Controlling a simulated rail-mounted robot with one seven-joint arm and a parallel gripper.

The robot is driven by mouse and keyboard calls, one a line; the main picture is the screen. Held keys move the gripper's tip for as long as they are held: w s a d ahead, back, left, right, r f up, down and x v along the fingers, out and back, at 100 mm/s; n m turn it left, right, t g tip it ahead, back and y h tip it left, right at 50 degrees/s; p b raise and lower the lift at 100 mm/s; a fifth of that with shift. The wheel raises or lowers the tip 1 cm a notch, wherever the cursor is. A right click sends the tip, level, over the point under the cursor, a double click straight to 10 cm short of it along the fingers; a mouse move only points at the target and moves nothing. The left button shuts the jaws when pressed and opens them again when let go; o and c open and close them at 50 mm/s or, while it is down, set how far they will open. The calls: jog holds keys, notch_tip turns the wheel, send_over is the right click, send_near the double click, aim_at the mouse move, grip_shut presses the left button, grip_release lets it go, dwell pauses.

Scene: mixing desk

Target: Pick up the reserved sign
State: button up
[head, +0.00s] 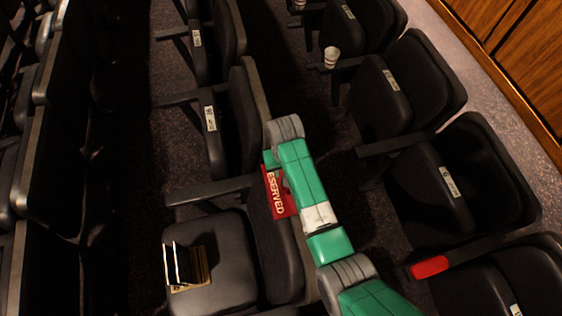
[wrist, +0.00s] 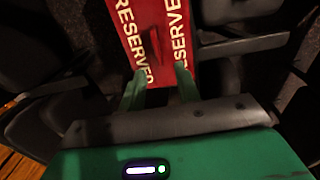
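The red reserved sign (head: 279,195) with white lettering is at the top of a black seat back in the head view, partly covered by my arm. In the wrist view, the sign (wrist: 155,30) shows two lettered faces side by side with a fold between them. My gripper (wrist: 159,76) has its two green fingers apart, one at each side of the sign's near end. I cannot tell whether the fingers touch the sign. In the head view the fingertips are hidden behind my arm and the sign.
Rows of black seats with armrests surround my arm. A paper cup (head: 331,57) stands at an armrest behind. A red object (head: 429,267) rests on an armrest at right. A wooden wall (head: 525,60) bounds the upper right.

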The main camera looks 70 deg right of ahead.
aim_at(286, 190)
jog(key=shift+s+a+f, duration=0.15)
jog(key=shift+s+f, duration=0.05)
jog(key=shift+f, duration=0.1)
jog(key=f, duration=0.2)
jog(key=f+b, duration=0.1)
jog(key=f, duration=0.4)
jog(key=shift+s+a+f+b, duration=0.2)
jog(key=shift+s+b, duration=0.05)
jog(key=shift+b, duration=0.05)
grip_shut()
